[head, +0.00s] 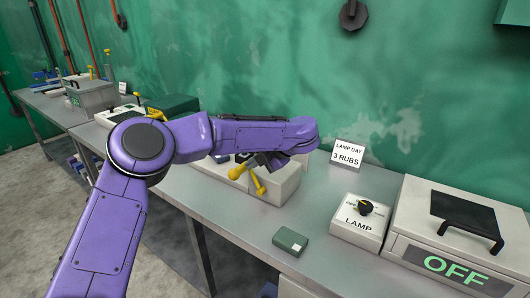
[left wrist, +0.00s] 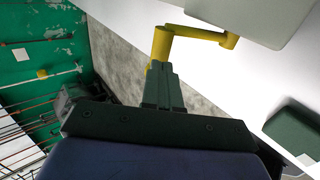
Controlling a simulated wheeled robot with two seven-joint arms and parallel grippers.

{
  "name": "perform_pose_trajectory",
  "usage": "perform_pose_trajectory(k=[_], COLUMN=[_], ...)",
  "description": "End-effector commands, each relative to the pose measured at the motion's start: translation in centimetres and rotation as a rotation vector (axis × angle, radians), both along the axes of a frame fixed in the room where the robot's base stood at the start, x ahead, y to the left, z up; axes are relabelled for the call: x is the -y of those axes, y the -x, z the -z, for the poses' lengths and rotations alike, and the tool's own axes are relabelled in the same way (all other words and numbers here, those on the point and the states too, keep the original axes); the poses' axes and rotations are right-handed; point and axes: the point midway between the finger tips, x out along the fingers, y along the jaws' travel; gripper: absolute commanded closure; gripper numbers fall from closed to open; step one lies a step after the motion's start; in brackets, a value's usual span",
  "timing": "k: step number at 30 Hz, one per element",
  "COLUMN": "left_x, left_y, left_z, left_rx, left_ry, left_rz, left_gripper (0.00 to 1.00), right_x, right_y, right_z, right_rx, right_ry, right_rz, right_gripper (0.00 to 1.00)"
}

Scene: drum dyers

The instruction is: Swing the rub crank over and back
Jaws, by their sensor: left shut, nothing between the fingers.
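The rub crank (head: 257,181) is a yellow bent rod on the front of a pale box (head: 280,184) on the bench. The crank also shows in the left wrist view (left wrist: 188,33), just beyond my fingertips. My left gripper (head: 250,166) is shut with nothing held, its dark fingers close beside the crank. In the left wrist view the closed fingers (left wrist: 163,82) overlap the crank's near end; I cannot tell whether they touch it. My left forearm and wrist hide part of the box. My right gripper is not in view.
A sign (head: 348,153) reads "LAMP DAY 3 RUBS". A lamp box (head: 357,222) with a dark knob and a large box (head: 450,240) marked "OFF" stand at the right. A small green block (head: 290,241) lies near the front edge.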

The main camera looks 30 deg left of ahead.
Motion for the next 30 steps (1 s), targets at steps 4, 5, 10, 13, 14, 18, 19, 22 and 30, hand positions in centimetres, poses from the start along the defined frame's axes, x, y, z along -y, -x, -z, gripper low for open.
perform_pose_trajectory(k=[4, 5, 10, 13, 14, 18, 19, 22, 30], left_x=[-1.4, -1.5, -1.9, -1.9, -1.9, -2.4, -2.7, -3.9, -4.3], left_y=[-0.1, -0.1, -0.1, -0.1, -0.1, -0.1, -0.1, -0.2, -0.2], left_z=[1.0, 1.2, 1.6, 1.6, 1.6, 1.6, 1.6, 1.9, 2.3], left_rx=[0.000, 0.000, 0.001, 0.001, 0.001, -0.002, -0.004, -0.012, -0.017], left_ry=[0.001, 0.001, 0.000, 0.000, 0.000, 0.034, 0.062, 0.162, 0.215], left_rz=[-0.001, -0.001, -0.002, -0.002, -0.002, -0.005, -0.006, -0.007, -0.002], left_gripper=[1.00, 1.00, 1.00, 1.00, 1.00, 1.00, 1.00, 1.00, 1.00], right_x=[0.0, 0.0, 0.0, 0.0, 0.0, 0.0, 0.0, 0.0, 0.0], right_y=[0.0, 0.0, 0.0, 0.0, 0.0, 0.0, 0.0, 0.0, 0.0], right_z=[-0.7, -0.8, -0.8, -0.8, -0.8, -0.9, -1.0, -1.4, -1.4], right_rx=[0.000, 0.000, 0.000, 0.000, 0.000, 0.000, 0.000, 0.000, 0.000], right_ry=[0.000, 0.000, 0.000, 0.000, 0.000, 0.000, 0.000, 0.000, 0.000], right_rz=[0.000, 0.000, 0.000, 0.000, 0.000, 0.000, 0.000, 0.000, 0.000], right_gripper=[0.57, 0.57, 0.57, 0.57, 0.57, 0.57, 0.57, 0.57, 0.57])
